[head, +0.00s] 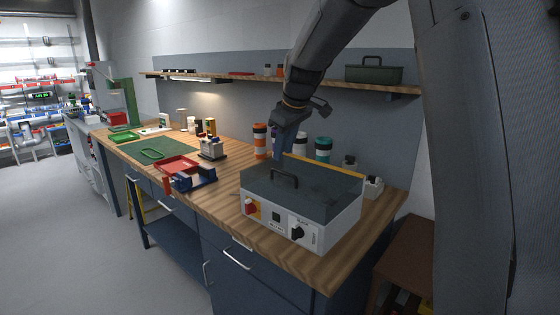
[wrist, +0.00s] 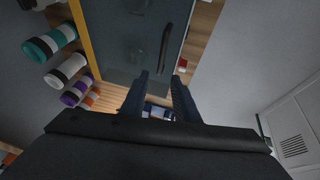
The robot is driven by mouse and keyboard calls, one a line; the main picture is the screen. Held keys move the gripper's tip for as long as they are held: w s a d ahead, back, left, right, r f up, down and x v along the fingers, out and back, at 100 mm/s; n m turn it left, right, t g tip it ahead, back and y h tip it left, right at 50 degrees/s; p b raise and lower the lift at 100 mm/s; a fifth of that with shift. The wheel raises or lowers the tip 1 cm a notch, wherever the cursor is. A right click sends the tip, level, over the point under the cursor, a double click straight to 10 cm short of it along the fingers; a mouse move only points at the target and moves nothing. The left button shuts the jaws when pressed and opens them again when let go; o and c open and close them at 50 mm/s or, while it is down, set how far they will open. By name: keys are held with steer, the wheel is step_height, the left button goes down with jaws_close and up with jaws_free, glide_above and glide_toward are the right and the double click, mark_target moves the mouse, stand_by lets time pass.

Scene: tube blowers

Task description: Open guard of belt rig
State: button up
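The belt rig (head: 325,232) is a light grey box at the near right end of the workbench. Its smoky dark guard (head: 325,183) lies flat across the top, shut, with a black bar handle (head: 285,179) near the front edge. My gripper (head: 281,152) hangs above and behind the handle, apart from it as far as I can tell. In the wrist view, the two fingers of my gripper (wrist: 160,79) stand apart with nothing between them. The handle (wrist: 165,46) and guard (wrist: 140,40) lie beyond the fingertips.
A red switch (head: 252,208) and a black knob (head: 298,231) are on the rig's front. Several coloured rolls, including a teal one (head: 323,150), stand behind it. A shelf (head: 245,80) runs above the bench. A blue vise (head: 195,180) and red tray (head: 176,164) lie left.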

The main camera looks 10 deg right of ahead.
mark_target(278, 170)
steer(key=p+x, duration=0.1)
steer(key=x, duration=0.5)
steer(key=shift+w+f+p, duration=0.1)
steer(key=shift+f+p, duration=0.3)
steer(key=shift+c, duration=0.3)
jaws_close()
